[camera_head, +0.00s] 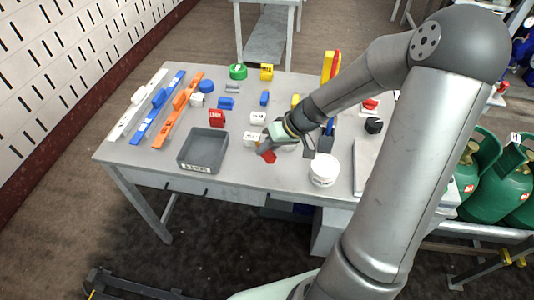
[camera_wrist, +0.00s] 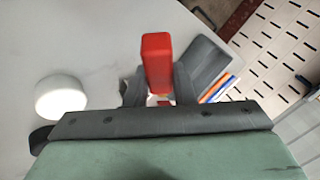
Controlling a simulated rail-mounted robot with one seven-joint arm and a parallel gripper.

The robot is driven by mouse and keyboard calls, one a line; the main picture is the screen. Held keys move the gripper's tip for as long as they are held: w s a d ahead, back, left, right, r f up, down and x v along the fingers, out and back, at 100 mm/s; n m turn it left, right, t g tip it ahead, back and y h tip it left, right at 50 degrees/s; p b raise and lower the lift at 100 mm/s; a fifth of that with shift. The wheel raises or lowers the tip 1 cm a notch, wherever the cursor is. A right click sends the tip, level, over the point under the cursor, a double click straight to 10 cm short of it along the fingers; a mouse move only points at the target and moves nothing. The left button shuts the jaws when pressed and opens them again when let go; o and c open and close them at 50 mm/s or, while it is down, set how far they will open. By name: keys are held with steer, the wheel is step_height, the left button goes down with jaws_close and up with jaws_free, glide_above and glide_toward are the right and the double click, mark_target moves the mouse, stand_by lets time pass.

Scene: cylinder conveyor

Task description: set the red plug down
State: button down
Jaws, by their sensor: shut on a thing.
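The red plug (camera_wrist: 157,62) is a block-like piece held upright in the wrist view between the two dark fingers of my gripper (camera_wrist: 158,88). My gripper is shut on it. In the head view, a small red part of the plug (camera_head: 269,156) shows at the tip of my gripper (camera_head: 265,147), over the front middle of the grey table (camera_head: 240,178). The fingers and arm hide the rest there. I cannot tell whether the plug touches the table.
A grey open tray (camera_head: 203,150) stands left of my gripper; a white tub (camera_head: 324,170) stands to its right. A red box (camera_head: 217,117) and white blocks (camera_head: 257,117) lie behind. Long rails (camera_head: 178,108) lie at the left. A bare strip runs along the front.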

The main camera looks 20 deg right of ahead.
mark_target(267, 155)
steer(key=shift+f, duration=1.6)
steer(key=shift+f+b, duration=0.4)
steer(key=shift+b, duration=0.05)
steer(key=shift+f+b, duration=0.25)
steer(key=shift+b, duration=0.1)
steer(key=shift+r, duration=0.1)
steer(key=c, duration=1.2)
jaws_free()
